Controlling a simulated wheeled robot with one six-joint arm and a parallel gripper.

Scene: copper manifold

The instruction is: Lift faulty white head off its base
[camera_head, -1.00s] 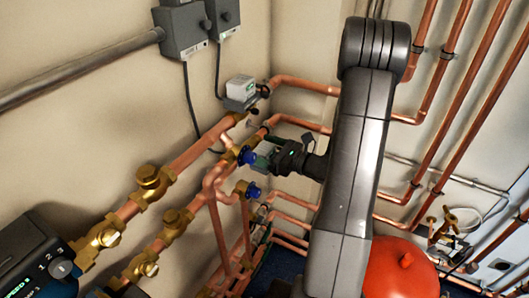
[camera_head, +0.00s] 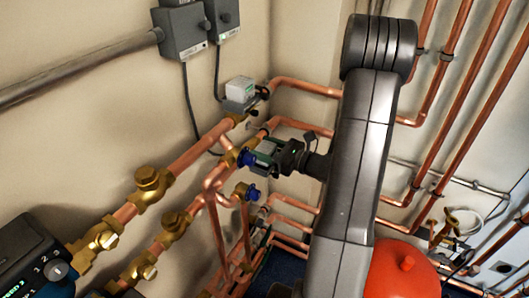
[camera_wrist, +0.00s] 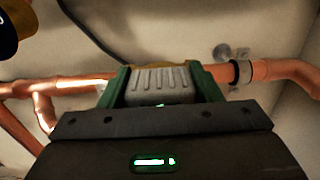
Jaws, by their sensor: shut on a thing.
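The white head (camera_wrist: 160,84) is ribbed and pale grey-white. It sits between the two green fingers of my gripper (camera_wrist: 163,90) in the wrist view, and both fingers press against its sides. In the head view my gripper (camera_head: 263,157) reaches in from the right, shut on the head beside a blue collar (camera_head: 245,157) on the copper pipework. The head is mostly hidden by the fingers there. I see no clear gap between head and collar, and the contact at its base is hidden.
A second white head (camera_head: 241,88) stands on the upper pipe. Another blue collar (camera_head: 252,192) is just below my gripper. Copper pipes and brass valves (camera_head: 148,178) crowd the left. A red vessel (camera_head: 402,270) stands at lower right. Grey boxes (camera_head: 181,30) hang on the wall.

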